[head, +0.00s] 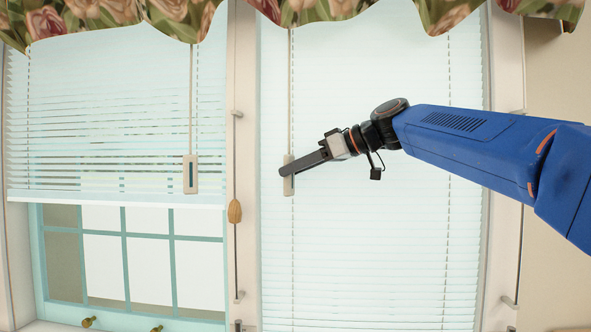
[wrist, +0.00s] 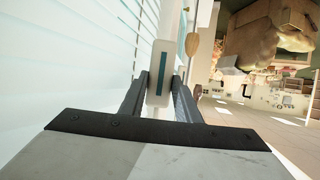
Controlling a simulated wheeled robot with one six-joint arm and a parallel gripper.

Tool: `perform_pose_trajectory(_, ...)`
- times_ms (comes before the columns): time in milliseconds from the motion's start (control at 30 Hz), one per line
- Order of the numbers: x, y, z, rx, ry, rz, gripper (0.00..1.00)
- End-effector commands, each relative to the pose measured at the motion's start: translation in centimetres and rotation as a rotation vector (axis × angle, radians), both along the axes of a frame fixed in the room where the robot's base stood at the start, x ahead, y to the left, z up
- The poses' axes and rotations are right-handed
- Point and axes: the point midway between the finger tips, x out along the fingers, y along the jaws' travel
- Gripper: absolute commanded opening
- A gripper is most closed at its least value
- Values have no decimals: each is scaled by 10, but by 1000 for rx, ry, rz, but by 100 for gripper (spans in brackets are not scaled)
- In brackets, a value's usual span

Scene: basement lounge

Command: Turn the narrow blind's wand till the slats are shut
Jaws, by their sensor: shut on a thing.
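The right-hand blind (head: 375,230) hangs the full height of its window, and its slats look closed or nearly so, with only faint lines between them. Its wand hangs near the blind's left edge and ends in a flat pale handle (head: 289,187) with a dark teal stripe. My gripper (head: 287,171) reaches in from the right and is shut on this handle. In the wrist view, the handle (wrist: 159,60) stands upright between the two dark fingers, its striped face toward the camera. The fingers hide part of the handle in the head view.
A left-hand blind (head: 110,120) is partly raised, with gaps between its slats and its own wand handle (head: 190,174). A cord with a wooden tassel (head: 235,211) hangs on the post between the windows. A floral valance (head: 350,8) runs along the top.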

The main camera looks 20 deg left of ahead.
Motion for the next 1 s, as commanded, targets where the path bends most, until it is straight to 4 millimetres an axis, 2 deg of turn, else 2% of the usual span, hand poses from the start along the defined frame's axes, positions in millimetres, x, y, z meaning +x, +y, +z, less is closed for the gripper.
perform_pose_trajectory(433, 0, 0, -2, -5, 2, 11, 7)
perform_pose_trajectory(467, 0, 0, -2, -5, 2, 10, 37)
perform_pose_trajectory(500, 0, 0, -2, -5, 2, 10, 46)
perform_pose_trajectory(533, 0, 0, -2, -4, 1, 10, 48)
perform_pose_trajectory(1000, 1, 0, -1, -2, 1, 6, 48)
